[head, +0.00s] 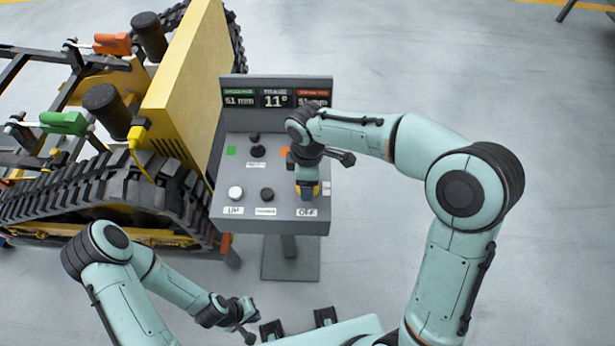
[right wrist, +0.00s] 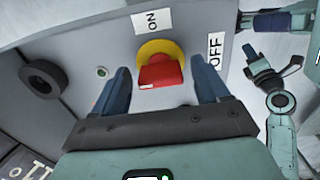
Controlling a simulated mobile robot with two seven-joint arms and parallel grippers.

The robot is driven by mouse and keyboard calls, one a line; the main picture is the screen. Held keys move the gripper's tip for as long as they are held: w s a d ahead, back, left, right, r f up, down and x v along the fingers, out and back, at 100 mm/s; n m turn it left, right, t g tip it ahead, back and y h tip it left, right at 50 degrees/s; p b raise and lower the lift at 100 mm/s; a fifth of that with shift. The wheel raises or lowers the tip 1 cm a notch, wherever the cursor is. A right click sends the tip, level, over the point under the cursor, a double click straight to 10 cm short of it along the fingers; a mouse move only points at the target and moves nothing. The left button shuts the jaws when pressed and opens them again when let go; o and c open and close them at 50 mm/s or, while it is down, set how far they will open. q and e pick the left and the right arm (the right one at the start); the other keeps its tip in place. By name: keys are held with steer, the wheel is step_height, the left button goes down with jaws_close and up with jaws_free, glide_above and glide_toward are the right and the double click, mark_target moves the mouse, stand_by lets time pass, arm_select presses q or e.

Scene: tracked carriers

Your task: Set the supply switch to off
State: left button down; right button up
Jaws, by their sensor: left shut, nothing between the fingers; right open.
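The supply switch is a red handle (right wrist: 160,72) on a yellow round base (right wrist: 152,50), with an ON label (right wrist: 152,20) above it and an OFF label (right wrist: 215,50) to its right. My right gripper (right wrist: 160,78) is open, one finger on each side of the red handle; I cannot tell whether they touch it. In the head view my right gripper (head: 307,190) hides most of the switch at the right front of the console (head: 222,216). My left gripper (head: 250,312) is shut and empty, low in front of the console.
The console's top also carries a white button (head: 235,193), a black knob (head: 267,195) and a black joystick (head: 256,148). Its display (head: 275,98) reads 11° in the middle. A yellow tracked carrier (head: 180,80) stands close on the left. The floor at right is clear.

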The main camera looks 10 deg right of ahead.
arm_select(q)
steer(key=shift+w+r+p, duration=0.9)
steer(key=shift+r, duration=0.3)
arm_select(e)
step_height(320, 180, up, 13)
steer(key=shift+r, duration=0.2)
